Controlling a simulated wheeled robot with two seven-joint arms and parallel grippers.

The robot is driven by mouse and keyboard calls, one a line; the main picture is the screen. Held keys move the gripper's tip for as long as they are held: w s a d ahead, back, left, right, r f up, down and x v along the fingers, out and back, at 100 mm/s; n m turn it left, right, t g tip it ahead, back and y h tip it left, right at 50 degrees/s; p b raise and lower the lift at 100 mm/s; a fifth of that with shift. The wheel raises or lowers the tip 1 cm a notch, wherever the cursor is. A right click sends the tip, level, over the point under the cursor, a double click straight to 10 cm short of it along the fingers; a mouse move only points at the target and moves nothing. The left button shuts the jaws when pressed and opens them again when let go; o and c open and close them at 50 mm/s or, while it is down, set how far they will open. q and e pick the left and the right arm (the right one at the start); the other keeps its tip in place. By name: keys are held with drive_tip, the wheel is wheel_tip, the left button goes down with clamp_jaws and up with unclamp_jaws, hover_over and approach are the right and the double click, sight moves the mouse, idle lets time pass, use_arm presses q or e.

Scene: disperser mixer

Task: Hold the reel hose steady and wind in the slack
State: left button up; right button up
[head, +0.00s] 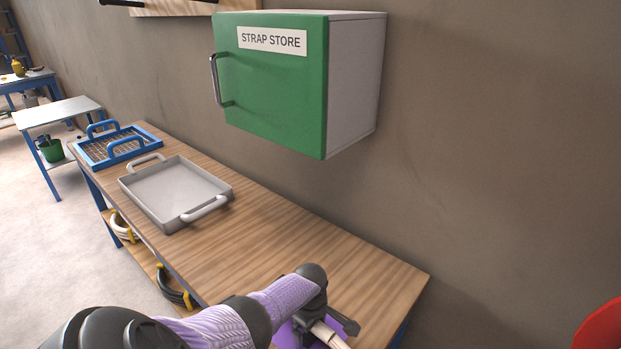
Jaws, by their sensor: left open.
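My left gripper (333,330) is at the bottom centre, over the right-hand end of the wooden bench, with its arm coming in from the lower left. It is open. A short pale piece shows by its fingers, cut off by the bottom edge; I cannot tell whether it is hose. A red rounded thing (603,330) shows at the lower right edge, mostly cut off, and may be the reel; it is apart from the gripper. No hose can be clearly made out. My right gripper is not in view.
A wooden bench (290,240) runs along the wall with a grey tray (172,193) and a blue-framed mesh tray (110,148). A green-doored strap store cabinet (270,95) juts out above. The bench's right half is mostly clear.

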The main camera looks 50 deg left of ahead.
use_arm(q)
drive_tip(key=c, duration=1.3)
drive_tip(key=o, duration=0.9)
drive_tip(key=c, duration=0.5)
